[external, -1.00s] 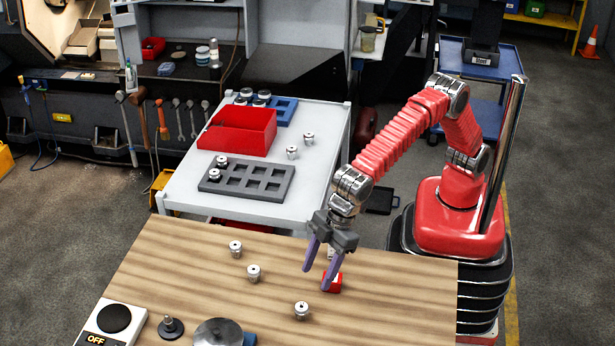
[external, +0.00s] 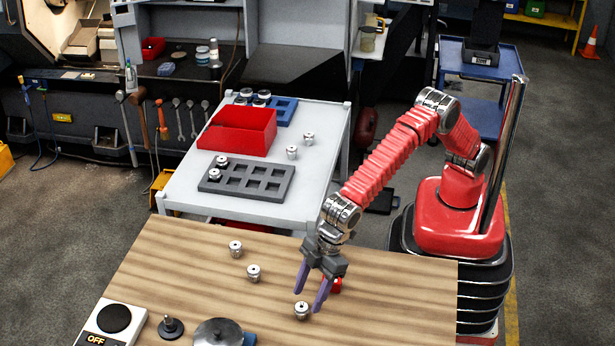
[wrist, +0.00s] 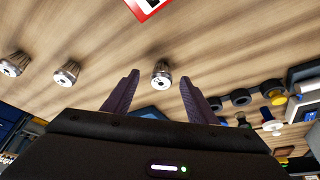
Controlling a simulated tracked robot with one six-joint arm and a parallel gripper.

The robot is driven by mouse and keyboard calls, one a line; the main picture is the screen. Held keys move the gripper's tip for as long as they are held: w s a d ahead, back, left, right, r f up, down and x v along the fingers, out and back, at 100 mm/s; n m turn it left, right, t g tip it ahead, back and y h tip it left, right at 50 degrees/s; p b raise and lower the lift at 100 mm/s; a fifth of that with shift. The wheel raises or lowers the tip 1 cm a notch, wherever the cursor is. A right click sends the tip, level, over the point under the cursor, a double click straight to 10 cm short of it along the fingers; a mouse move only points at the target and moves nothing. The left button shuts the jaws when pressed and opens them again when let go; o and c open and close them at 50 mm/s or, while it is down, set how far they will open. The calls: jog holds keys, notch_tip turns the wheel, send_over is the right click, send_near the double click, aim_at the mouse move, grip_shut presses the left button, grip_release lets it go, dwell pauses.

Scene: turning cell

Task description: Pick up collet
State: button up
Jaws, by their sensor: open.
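Several small silver collets stand on the wooden table. The nearest collet (external: 302,310) is by my gripper (external: 308,297), which is open with its two purple fingers pointing down. In the wrist view this collet (wrist: 161,75) shows beyond and between the fingertips of my gripper (wrist: 158,82), with nothing held. I cannot tell whether a finger touches it. Two other collets, one in the middle (external: 253,273) and one farther back (external: 235,248), stand to the left. They show at the left of the wrist view too.
A round metal disc (external: 218,332), a black knob-like part (external: 171,326) and a switch box (external: 112,322) sit at the front left. Behind, a grey cart (external: 185,190) bears a grey tray (external: 282,190) and red bin (external: 236,140).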

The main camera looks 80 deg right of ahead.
aim_at(305, 305)
jog(key=shift+a+x, duration=0.1)
jog(key=shift+x, duration=1.05)
jog(key=shift+a+x, duration=0.15)
jog(key=shift+x, duration=1)
jog(key=shift+s, duration=0.1)
jog(key=shift+c, duration=0.4)
jog(key=shift+r, duration=0.1)
jog(key=c, duration=1.1)
jog(key=shift+c, duration=0.2)
notch_tip(305, 305, up, 10)
